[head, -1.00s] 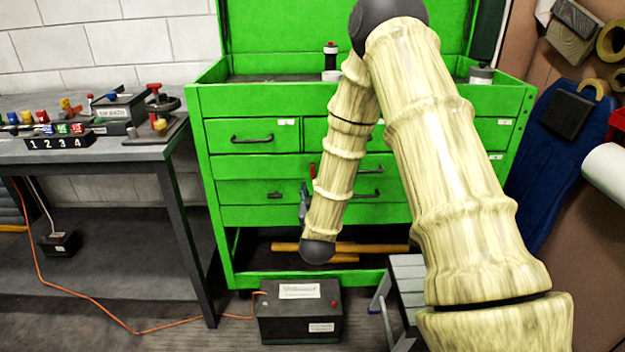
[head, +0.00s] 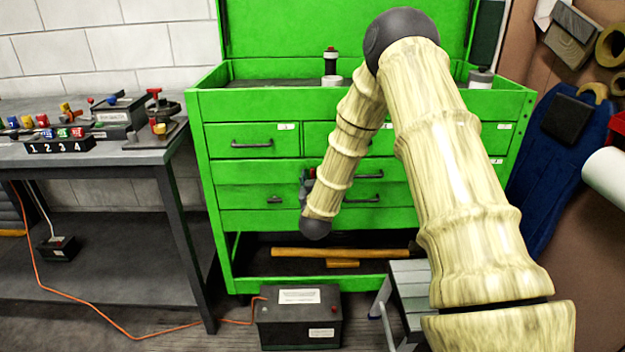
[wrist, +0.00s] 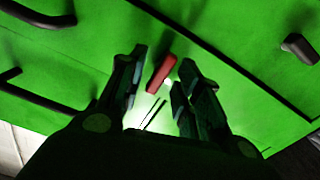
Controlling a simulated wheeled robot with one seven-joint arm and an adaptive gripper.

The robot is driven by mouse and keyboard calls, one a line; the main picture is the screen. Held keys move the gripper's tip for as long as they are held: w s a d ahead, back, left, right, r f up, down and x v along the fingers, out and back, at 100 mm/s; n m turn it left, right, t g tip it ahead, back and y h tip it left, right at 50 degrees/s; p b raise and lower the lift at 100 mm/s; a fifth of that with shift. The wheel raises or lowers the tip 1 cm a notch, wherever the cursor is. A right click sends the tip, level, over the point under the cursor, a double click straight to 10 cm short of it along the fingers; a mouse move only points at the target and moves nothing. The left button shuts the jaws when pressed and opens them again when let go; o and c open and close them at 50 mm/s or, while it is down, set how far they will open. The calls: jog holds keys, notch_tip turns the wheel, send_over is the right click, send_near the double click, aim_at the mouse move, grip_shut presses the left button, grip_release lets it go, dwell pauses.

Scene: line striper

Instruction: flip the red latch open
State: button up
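The red latch (wrist: 161,73) is a small red bar on the green cabinet front, tilted in the wrist view. It shows there between and slightly beyond the fingertips of my gripper (wrist: 158,75). The fingers are spread with a gap on each side of the latch in that picture; I cannot tell how far off it is in depth. In the head view only a speck of the red latch (head: 312,173) shows beside my gripper (head: 305,187). My forearm hides much of the gripper there.
The green cabinet (head: 255,167) has several dark drawer handles (head: 252,143) that stick out. A black battery box (head: 298,320) and a grey step stool (head: 408,285) stand on the floor in front. A workbench (head: 90,158) with small parts is at the left.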

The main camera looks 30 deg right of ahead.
grip_shut()
jog(key=shift+m, duration=1.4)
grip_release()
